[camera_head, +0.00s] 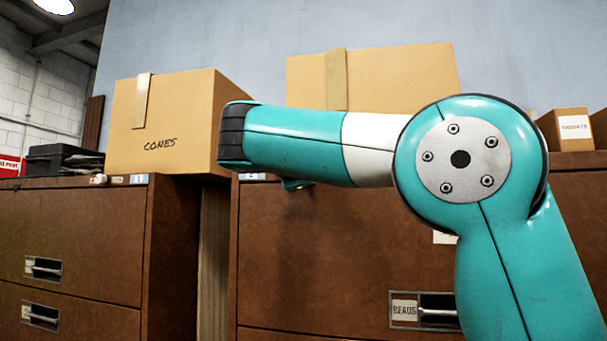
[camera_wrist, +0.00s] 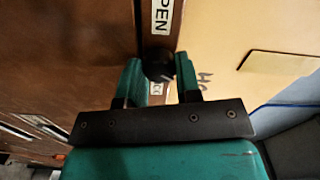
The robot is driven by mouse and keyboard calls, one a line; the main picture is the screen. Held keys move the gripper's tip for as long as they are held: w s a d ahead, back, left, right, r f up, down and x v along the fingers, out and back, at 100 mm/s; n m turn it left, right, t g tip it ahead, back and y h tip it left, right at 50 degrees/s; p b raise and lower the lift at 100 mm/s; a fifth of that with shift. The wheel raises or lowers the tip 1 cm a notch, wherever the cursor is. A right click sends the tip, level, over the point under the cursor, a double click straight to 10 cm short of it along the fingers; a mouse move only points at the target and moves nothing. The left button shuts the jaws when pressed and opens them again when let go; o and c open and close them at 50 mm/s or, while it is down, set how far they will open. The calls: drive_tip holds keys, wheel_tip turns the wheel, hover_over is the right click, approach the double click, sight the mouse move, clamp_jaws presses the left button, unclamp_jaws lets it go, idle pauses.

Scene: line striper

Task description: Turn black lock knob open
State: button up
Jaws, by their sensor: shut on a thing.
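The black lock knob (camera_wrist: 157,62) shows in the wrist view, between my fingertips. My gripper (camera_wrist: 158,70) has its two teal fingers on either side of the knob and is shut on it. A white label ending in "PEN" (camera_wrist: 162,16) lies just beyond the knob on the brown cabinet edge. A second small label (camera_wrist: 156,89) lies on the near side, partly hidden between the fingers. The turn angle of the knob cannot be read, as it is dark and blurred. In the head view the knob in my gripper cannot be made out.
Brown drawer cabinets (camera_head: 90,230) stand side by side with a gap between them. A cardboard box marked "CONES" (camera_head: 160,125) sits on top at left, and another box (camera_head: 390,75) stands behind my arm. The box also shows close beside my gripper in the wrist view (camera_wrist: 235,35).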

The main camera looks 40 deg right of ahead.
drive_tip(key=shift+f+n, duration=0.1)
drive_tip(key=shift+n, duration=7.5)
drive_tip(key=o, duration=0.9)
drive_tip(key=shift+p, duration=0.3)
drive_tip(key=shift+o, duration=0.2)
drive_tip(key=shift+s, duration=0.1)
